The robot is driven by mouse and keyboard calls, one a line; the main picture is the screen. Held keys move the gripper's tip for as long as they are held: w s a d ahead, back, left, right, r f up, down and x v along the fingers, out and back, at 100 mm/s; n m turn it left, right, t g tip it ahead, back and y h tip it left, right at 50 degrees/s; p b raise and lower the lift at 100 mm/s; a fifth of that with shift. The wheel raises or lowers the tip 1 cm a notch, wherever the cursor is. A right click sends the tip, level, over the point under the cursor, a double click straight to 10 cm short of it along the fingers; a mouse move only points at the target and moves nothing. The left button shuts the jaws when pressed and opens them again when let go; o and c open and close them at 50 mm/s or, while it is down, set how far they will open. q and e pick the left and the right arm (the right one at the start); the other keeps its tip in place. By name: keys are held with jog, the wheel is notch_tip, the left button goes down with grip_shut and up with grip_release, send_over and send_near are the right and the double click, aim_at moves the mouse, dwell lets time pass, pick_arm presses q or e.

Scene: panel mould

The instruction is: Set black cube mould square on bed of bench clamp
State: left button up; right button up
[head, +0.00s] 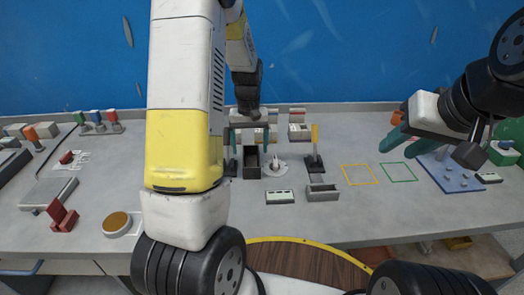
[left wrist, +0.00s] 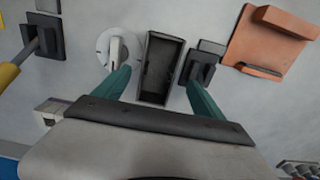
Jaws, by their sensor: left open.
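The black cube mould (head: 251,161), an open-topped dark box, stands on the bench below my left gripper. In the left wrist view the mould (left wrist: 160,68) lies ahead, between the lines of the teal fingers. My left gripper (head: 249,138) is open; its fingers (left wrist: 158,90) look empty. Two dark clamp-like stands flank the mould: one close on its left (head: 229,165), one further right with a yellow handle (head: 315,152). I cannot tell which is the bench clamp. My right gripper (head: 388,133) is open and empty, over the bench at right.
A round white plate with a lever (head: 276,167) sits just right of the mould. An orange-brown bracket (left wrist: 265,45) shows in the wrist view. Yellow (head: 359,174) and green (head: 398,172) outlines are empty.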

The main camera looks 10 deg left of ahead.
aim_at(252, 165)
pick_arm(q)
notch_tip(252, 165, down, 4)
jog(key=shift+w+d+f, duration=0.1)
jog(key=shift+w+d, duration=0.05)
grip_shut()
dwell(0.4)
